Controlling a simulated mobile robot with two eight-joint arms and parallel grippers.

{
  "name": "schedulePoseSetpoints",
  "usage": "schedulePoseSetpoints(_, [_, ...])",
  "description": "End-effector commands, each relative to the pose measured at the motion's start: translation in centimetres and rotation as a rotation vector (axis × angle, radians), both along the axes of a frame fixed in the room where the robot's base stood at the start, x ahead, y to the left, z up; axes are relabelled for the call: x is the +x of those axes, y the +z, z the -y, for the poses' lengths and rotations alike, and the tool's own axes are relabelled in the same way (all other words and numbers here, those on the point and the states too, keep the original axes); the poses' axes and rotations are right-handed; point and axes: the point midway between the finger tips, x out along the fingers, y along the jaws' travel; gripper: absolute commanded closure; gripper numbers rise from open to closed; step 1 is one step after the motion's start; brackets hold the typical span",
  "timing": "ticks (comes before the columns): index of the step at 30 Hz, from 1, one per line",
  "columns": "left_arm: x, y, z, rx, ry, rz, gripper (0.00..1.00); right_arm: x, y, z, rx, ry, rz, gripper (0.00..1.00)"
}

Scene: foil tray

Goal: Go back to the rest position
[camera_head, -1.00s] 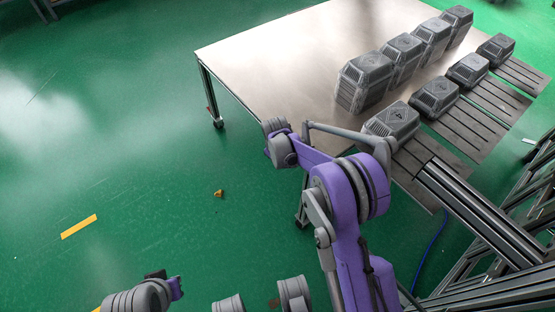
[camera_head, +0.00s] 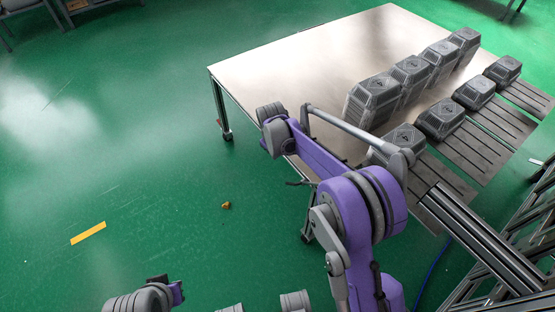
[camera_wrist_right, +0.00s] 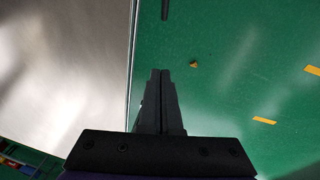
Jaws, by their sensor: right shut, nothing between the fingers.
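My right arm (camera_head: 345,200), purple and grey, is bent up in front of the table in the head view. In the right wrist view my right gripper (camera_wrist_right: 161,75) is shut and empty. It points down over the green floor beside the table's edge, with no object at its fingertips. In the head view the right gripper is mostly hidden by the arm. Part of my left arm (camera_head: 140,300) shows at the bottom left of the head view; its gripper does not show.
A small yellow-brown piece (camera_head: 226,205) lies on the open green floor at left.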

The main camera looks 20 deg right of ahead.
Motion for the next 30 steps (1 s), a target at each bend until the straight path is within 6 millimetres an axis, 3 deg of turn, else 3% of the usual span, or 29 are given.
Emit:
schedulePoseSetpoints(21, [0.0, 0.1, 0.0, 0.000, 0.000, 0.000, 1.00, -0.3, 0.9, 0.0, 0.002, -0.004, 0.003, 1.00])
schedulePoseSetpoints(26, [0.0, 0.1, 0.0, 0.000, 0.000, 0.000, 1.00, -3.0, 3.7, 0.3, 0.019, -0.042, 0.024, 1.00])
schedulePoseSetpoints(30, [0.0, 0.1, 0.0, 0.000, 0.000, 0.000, 1.00, -7.7, 7.3, 0.8, 0.045, -0.103, 0.058, 1.00])
